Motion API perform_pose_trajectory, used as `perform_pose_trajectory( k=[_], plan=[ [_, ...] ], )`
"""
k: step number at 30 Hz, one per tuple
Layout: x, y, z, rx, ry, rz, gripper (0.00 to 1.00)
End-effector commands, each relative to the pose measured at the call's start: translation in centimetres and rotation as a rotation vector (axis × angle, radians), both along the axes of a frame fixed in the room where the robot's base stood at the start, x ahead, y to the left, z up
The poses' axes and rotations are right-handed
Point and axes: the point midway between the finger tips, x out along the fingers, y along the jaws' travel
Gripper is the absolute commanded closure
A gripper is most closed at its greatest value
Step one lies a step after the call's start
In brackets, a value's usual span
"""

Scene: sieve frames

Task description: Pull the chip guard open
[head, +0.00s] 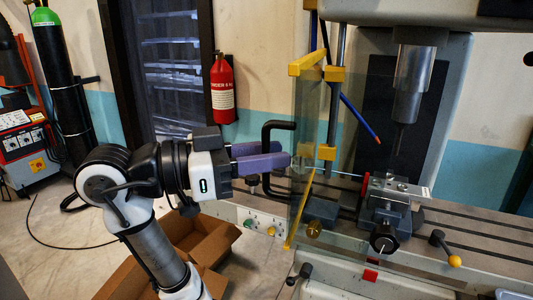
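The chip guard is a clear pane (311,105) with yellow edging (306,63), standing upright on the left side of the milling machine's table. A black bracket-shaped handle (281,125) sticks out from its left side. My gripper (284,155) reaches in from the left with purple fingers at the handle's middle. The fingers cover part of the handle's upright bar. I cannot tell whether they are closed on it or only around or beside it.
A vise (393,202) sits on the slotted table (480,228) under the spindle (413,85). A blue pencil-like rod (358,117) slants behind the guard. Open cardboard boxes (200,241) lie on the floor below my arm. A red extinguisher (222,90) hangs behind.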

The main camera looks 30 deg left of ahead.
Motion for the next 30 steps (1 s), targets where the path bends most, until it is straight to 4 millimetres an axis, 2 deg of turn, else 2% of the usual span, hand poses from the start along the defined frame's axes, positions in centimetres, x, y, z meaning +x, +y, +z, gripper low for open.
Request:
perform_pose_trajectory(
  k=[5, 18, 24, 30],
  plan=[
    [-1.6, 1.4, -0.2, -0.001, -0.002, 0.003, 0.75],
    [-8.8, 7.4, -0.1, -0.001, -0.001, 0.001, 0.75],
    [-10.3, 8.6, 0.0, 0.0, 0.0, 0.0, 0.75],
    [-10.5, 8.7, 0.0, -0.001, -0.001, -0.001, 0.75]
  ],
)
